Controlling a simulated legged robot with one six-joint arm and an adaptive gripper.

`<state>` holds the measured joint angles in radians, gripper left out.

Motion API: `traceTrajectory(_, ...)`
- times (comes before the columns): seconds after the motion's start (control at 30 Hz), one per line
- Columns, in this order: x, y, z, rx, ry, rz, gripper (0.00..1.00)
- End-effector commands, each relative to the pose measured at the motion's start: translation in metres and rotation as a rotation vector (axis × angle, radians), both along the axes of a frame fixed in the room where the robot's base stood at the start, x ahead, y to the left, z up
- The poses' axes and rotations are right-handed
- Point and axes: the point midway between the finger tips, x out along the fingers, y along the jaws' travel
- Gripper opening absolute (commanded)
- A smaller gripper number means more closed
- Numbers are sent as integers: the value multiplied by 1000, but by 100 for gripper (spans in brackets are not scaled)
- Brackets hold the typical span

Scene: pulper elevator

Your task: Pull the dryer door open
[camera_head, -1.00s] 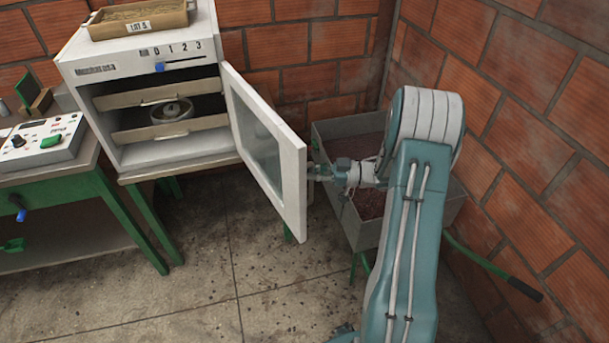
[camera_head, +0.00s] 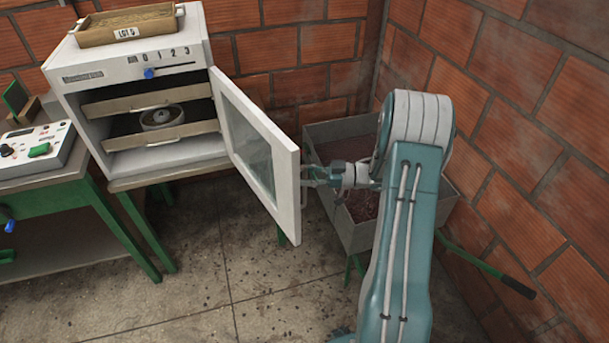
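The dryer (camera_head: 140,68) is a white box on a green-legged table at the left, with two trays and a round metal part inside. Its white dryer door (camera_head: 288,195), with a glass pane, stands wide open, hinged on the right side of the dryer. My gripper (camera_head: 311,175) is at the outer face of the door, near its free edge. The handle is hidden behind the door, and I cannot tell whether the fingers are closed on it.
A grey metal bin (camera_head: 345,128) with dark red contents stands behind my gripper and arm. A wheelbarrow-like green handle (camera_head: 487,265) sticks out at the right. A control box (camera_head: 35,152) sits on the left table. Brick walls close the back and right. The floor before the dryer is clear.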

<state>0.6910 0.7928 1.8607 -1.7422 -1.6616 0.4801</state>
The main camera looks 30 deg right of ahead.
Motion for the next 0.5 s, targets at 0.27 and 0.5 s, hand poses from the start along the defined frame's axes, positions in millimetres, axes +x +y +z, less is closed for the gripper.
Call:
traceTrajectory(0.27, -24, -46, -1, 0, 0, -5, 54)
traceTrajectory(0.5, -45, -86, -2, 0, 1, -3, 54)
